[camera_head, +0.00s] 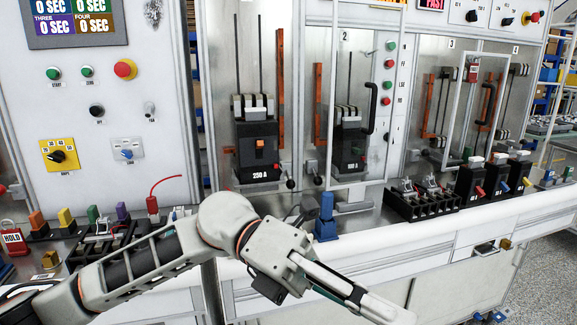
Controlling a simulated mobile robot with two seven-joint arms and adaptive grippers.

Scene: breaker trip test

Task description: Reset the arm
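My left arm comes in from the lower left and crosses in front of the bench. Its gripper (372,303) points to the lower right, in front of the bench's white front edge. I see the fingers from the side and cannot tell whether they are apart; no held object shows. My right gripper is not in view. Behind my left arm stands the test cabinet, with a black 250 A breaker (258,150) with an orange toggle in the left bay. A second black breaker (348,150) is in bay 2, behind a framed clear door with a black handle (371,108).
A blue block-shaped piece (326,217) stands on the bench close behind my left wrist. Black terminal blocks (421,200) and several small breakers (474,178) line the right side. A red HOLD padlock (13,240) and colored plugs are at left. Floor (541,262) shows at right.

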